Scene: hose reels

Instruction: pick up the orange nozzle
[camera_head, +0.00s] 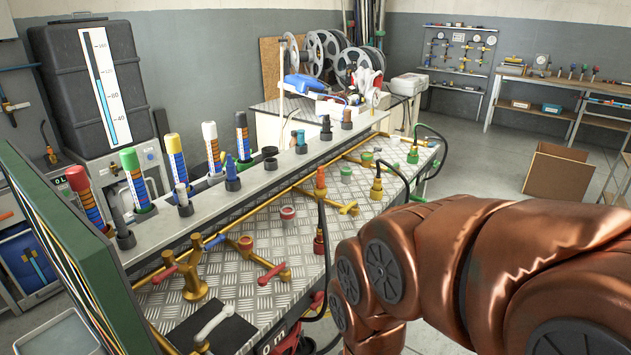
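A small upright orange piece (320,178), which looks like the orange nozzle, stands at the brass pipework near the middle of the metal-plated bench (225,285). It is small in this view, so I cannot tell exactly how it is seated. My copper-coloured arm fills the lower right and bends down in front of the bench. My gripper is not visible, so its opening and anything in it are hidden.
A grey shelf (275,180) behind the pipework holds several dark cups, including ones with a blue nozzle (231,167) and a white nozzle (181,194). Brass valves with red handles and dark hoses crowd the bench. An open cardboard box (558,174) stands on the floor.

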